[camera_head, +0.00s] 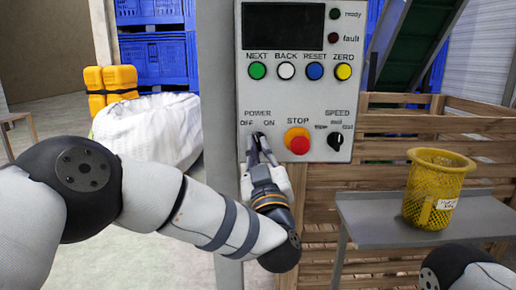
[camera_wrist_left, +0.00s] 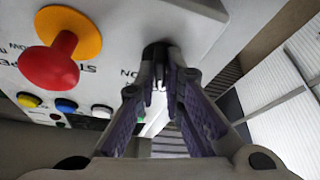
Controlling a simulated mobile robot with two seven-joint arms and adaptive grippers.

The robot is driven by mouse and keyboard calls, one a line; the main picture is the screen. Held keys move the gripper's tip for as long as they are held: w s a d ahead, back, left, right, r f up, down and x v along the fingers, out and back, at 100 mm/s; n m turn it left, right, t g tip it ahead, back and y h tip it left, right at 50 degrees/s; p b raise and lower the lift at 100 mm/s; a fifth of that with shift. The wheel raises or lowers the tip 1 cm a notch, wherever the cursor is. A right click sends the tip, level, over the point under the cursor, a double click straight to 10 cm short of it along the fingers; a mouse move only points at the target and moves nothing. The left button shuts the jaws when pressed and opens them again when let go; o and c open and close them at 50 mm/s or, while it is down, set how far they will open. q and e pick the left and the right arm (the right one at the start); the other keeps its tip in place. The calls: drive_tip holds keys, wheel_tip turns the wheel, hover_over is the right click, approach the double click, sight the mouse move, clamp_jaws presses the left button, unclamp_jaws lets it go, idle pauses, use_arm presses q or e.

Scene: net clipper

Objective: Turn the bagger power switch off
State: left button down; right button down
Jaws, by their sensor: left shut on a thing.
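The power switch (camera_head: 258,136) is a small black knob below the OFF and ON labels on the grey control panel (camera_head: 275,95). My left gripper (camera_head: 261,149) reaches up to it from below, its fingertips shut on the knob. In the left wrist view, the black switch (camera_wrist_left: 156,52) shows at the tips of the left gripper (camera_wrist_left: 159,82). The fingers cover much of the knob, so I cannot tell whether it points to OFF or ON. My right gripper is out of view.
The red stop button (camera_head: 298,141) on its orange base sticks out just right of the switch; it also shows in the left wrist view (camera_wrist_left: 52,64). The black speed knob (camera_head: 335,140) is farther right. A yellow basket (camera_head: 436,190) stands on a grey table (camera_head: 375,222).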

use_arm(q)
drive_tip(key=n+y, duration=0.1)
drive_tip(key=n, duration=0.1)
drive_tip(key=n+g+y, duration=0.1)
drive_tip(key=n, duration=0.1)
drive_tip(key=r+n, duration=0.1)
drive_tip(key=n, duration=0.1)
drive_tip(key=shift+d+n+y, duration=0.1)
drive_tip(key=shift+n+y, duration=0.3)
drive_tip(key=shift+n+g, duration=0.3)
drive_tip(key=shift+g, duration=0.1)
drive_tip(key=c, duration=1.7)
unclamp_jaws()
drive_tip(key=shift+w+f, duration=0.1)
drive_tip(key=shift+f, duration=0.05)
drive_tip(key=shift+f, duration=0.1)
drive_tip(key=v, duration=1.2)
drive_tip(key=shift+d+f, duration=0.1)
drive_tip(key=shift+f, duration=0.05)
